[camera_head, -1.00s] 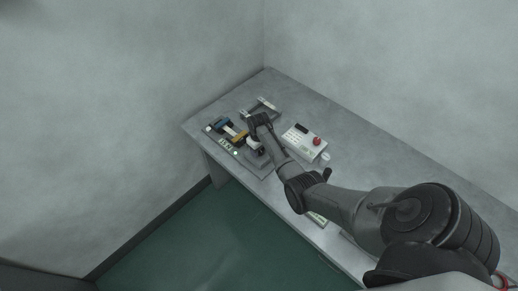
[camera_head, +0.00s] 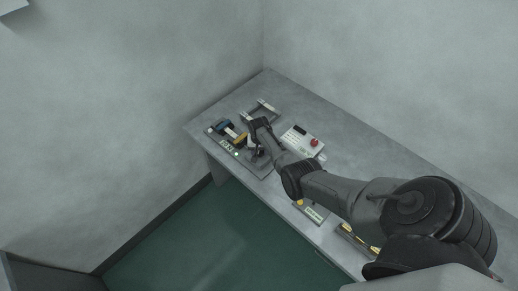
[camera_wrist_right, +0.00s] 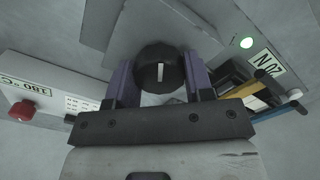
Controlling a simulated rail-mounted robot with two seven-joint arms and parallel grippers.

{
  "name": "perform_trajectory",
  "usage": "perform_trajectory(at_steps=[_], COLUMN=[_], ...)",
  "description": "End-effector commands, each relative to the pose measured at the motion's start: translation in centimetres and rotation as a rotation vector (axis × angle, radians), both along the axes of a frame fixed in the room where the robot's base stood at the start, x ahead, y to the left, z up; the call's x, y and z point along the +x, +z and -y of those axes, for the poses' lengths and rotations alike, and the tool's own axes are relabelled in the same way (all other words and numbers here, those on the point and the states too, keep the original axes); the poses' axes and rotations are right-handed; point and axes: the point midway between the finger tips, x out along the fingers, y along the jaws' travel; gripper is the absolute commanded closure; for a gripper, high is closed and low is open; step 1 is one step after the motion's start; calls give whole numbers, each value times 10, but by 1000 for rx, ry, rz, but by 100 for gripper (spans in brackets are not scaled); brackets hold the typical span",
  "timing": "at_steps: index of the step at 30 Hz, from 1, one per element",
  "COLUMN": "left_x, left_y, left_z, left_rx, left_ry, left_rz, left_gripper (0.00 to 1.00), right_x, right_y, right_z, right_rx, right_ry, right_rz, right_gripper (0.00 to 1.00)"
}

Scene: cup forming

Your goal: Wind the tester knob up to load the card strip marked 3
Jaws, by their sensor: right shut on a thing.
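The tester (camera_head: 233,150) stands near the far left end of the bench. It has a blue clamp (camera_head: 222,125), an orange-yellow clamp (camera_head: 240,139) and a pale strip between them; a number on the strip cannot be read. In the right wrist view, the round black knob (camera_wrist_right: 155,56) with a white pointer mark sits between the purple fingers of my right gripper (camera_wrist_right: 160,78), which is shut on it. The right gripper (camera_head: 256,148) also shows over the tester's right end in the head view. My left gripper is out of view.
A small frame (camera_head: 262,110) lies behind the tester. The bench behind the box is clear.

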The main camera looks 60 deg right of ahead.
Motion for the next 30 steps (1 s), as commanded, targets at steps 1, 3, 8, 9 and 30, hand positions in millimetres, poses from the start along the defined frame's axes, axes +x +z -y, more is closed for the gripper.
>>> perform_trajectory(at_steps=[1, 3, 8, 9, 30], left_x=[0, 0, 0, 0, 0], left_y=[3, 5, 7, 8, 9], left_z=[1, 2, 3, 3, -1], left_rx=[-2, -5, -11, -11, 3], left_ry=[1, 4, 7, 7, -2], left_rz=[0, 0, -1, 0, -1], left_gripper=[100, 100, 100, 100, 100], right_x=[0, 0, 0, 0, 0], right_y=[2, 2, 1, 1, 0], right_z=[0, 0, 1, 1, 1], right_rx=[0, 0, 0, 0, -2], right_ry=[-34, -80, -165, -183, -266], right_rz=[0, 1, 1, 1, 1], right_gripper=[76, 76, 76, 76, 76])
